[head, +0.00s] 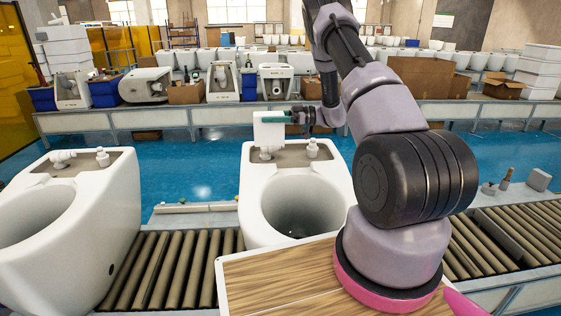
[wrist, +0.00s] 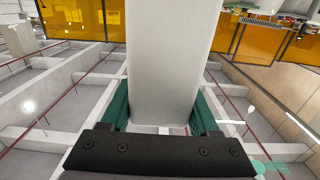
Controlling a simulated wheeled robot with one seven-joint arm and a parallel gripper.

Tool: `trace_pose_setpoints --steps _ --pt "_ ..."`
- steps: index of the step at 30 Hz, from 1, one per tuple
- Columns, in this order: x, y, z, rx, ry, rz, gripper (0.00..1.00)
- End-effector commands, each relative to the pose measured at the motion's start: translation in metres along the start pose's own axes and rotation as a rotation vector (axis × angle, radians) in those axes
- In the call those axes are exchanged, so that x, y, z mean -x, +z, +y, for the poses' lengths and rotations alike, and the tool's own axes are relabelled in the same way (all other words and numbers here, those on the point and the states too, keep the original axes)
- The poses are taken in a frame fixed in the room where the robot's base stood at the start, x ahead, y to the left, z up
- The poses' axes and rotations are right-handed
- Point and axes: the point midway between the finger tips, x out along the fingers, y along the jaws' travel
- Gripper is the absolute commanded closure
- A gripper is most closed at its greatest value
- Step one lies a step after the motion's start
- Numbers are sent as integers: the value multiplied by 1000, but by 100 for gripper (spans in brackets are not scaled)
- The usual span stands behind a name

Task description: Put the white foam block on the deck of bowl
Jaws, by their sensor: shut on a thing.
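My gripper (head: 290,117) has green fingers and is shut on the white foam block (head: 269,132). The block is upright above the back of the middle toilet bowl (head: 248,200), by the deck (head: 290,155). I cannot tell whether its lower end touches the deck; a white fitting (head: 266,153) stands in front of it. A second white fitting (head: 312,148) stands to its right. In the wrist view the block (wrist: 172,60) is a tall pale slab between the green fingers (wrist: 160,110).
Another toilet bowl (head: 110,215) stands at left on the roller conveyor (head: 165,270). A wooden board (head: 280,275) lies in front of the middle bowl. Small parts and a grey block (head: 539,180) lie at right. A back bench (head: 215,115) carries bowls and boxes.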

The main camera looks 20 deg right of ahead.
Motion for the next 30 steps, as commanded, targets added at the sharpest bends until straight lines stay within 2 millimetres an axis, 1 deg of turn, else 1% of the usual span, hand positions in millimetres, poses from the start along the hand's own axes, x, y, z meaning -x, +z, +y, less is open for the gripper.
trace_pose_setpoints --steps 2,4,9,12,17,24,30 --pt "0 2 0 -1 1 0 91" --pt "0 10 0 -3 1 0 91" --pt "0 43 0 -4 1 -1 91" --pt "0 57 0 -2 1 -1 91" --pt "1 67 0 -1 2 0 91" --pt "0 98 0 -1 2 0 91" --pt "0 100 0 1 2 0 91"
